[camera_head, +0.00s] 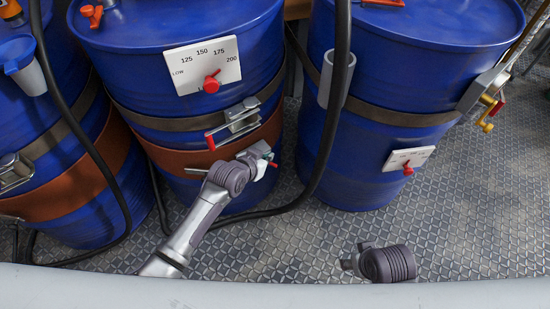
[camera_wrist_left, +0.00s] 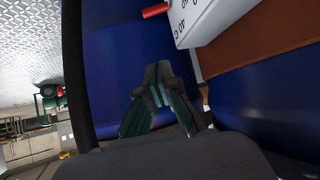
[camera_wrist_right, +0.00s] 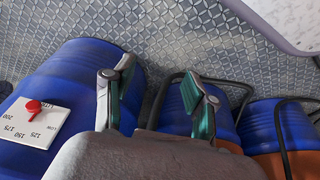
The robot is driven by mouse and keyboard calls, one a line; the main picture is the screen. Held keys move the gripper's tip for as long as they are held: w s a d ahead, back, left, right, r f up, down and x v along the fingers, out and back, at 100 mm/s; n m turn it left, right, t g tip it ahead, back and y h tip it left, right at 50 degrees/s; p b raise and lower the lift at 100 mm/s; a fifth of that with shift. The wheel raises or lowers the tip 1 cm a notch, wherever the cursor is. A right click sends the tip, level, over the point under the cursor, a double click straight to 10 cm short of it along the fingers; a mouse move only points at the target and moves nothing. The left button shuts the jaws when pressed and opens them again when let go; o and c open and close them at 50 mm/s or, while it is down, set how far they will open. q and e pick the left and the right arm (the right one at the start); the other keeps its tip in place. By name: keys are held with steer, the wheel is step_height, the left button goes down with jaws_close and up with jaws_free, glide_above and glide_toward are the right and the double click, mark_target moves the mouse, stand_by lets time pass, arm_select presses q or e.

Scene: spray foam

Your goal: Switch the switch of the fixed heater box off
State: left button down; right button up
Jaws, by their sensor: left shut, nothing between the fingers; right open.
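A white box (camera_wrist_left: 212,14) with printed numbers sits on the brown band of a blue drum in the left wrist view. A red lever (camera_wrist_left: 155,10) sticks out from its side. In the head view the box is mostly hidden behind my left gripper, and a small red tip (camera_head: 273,165) shows there. My left gripper (camera_wrist_left: 158,72) is shut and empty, in front of the blue drum wall and a little below the lever, apart from it in that view. My right gripper (camera_wrist_right: 152,85) is open and empty above the drums; its wrist shows in the head view (camera_head: 388,263).
The middle drum (camera_head: 150,105) carries a white dial plate (camera_head: 202,65) and a metal clamp (camera_head: 235,120). Another drum (camera_head: 405,80) stands right with its own plate (camera_head: 408,158). A black hose (camera_head: 335,90) hangs between them. The patterned floor (camera_head: 480,220) is free at right.

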mark_target(275, 165)
arm_select(q)
steer(key=b+x, duration=0.3)
steer(key=x, duration=0.3)
steer(key=shift+f, duration=0.15)
steer(key=shift+f+b, duration=1)
steer(key=shift+f, duration=1.15)
arm_select(e)
step_height(275, 165, up, 7)
steer(key=w+t, duration=0.2)
steer(key=shift+a+f+t, duration=0.2)
steer(key=shift+a+t, duration=0.1)
steer(key=shift+a, duration=0.1)
